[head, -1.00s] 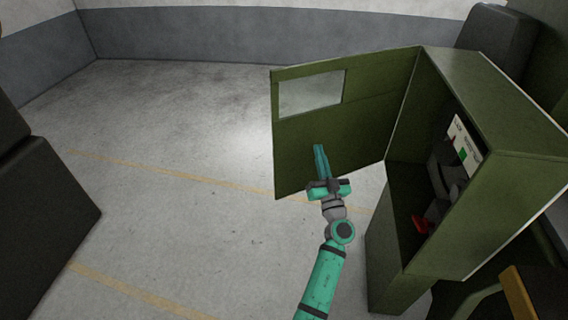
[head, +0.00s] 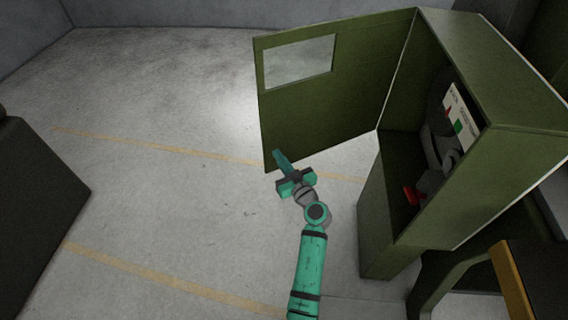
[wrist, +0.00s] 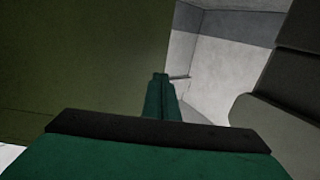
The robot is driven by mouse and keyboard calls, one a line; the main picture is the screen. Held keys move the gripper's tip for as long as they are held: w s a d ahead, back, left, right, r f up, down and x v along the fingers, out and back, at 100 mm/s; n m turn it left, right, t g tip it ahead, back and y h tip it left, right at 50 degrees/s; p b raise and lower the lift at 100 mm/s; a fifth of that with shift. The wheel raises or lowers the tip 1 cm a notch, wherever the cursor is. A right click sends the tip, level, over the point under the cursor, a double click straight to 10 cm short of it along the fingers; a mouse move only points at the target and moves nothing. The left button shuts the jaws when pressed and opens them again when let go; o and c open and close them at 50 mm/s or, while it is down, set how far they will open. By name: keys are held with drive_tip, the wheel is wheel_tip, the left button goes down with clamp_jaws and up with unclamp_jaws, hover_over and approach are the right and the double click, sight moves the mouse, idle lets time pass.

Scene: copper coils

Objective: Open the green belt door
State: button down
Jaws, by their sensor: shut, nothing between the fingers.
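The green belt door (head: 330,102), with a window (head: 300,62) in its upper part, stands swung wide open to the left of its green cabinet (head: 455,150). The cabinet's inside shows. My gripper (head: 278,154) is shut and empty at the lower free corner of the door, on its inner side. In the wrist view the door (wrist: 80,70) fills the left side, and the shut fingers (wrist: 159,78) point along its right edge. I cannot tell whether the fingertips touch the door.
Inside the cabinet are a white label panel (head: 461,112) and a red part (head: 411,195). A dark block (head: 38,210) stands at the left. A yellow-edged structure (head: 512,285) is at the lower right. The concrete floor at left and middle is clear.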

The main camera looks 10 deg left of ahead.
sight(266, 136)
drive_tip(key=x, duration=0.8)
drive_tip(key=shift+a, duration=0.1)
drive_tip(key=shift+w, duration=0.1)
